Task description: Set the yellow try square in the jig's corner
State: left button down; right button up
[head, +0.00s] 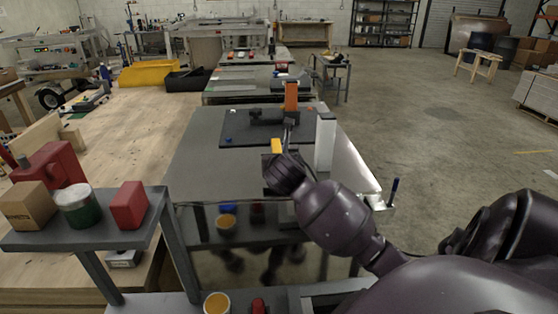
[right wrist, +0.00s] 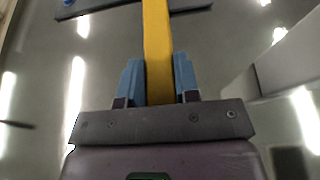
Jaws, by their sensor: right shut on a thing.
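The yellow try square (head: 277,147) is in my right gripper (head: 275,158), above the near part of the metal table. In the right wrist view the yellow bar of the try square (right wrist: 157,45) stands between the two blue fingers of my right gripper (right wrist: 158,75), which are shut on it. The rest of the square is not clear. The jig seems to be the dark board (head: 238,131) on the table, beyond the gripper, with black pieces and an orange upright on it. Its corner is too small to tell. My left gripper is not in view.
A white block (head: 325,145) stands right of my gripper, close to the table's right side. The metal table (head: 205,170) is bare left of the gripper. A grey cart (head: 100,235) with a can and boxes stands at the near left.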

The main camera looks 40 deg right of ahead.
jog(key=o, duration=1)
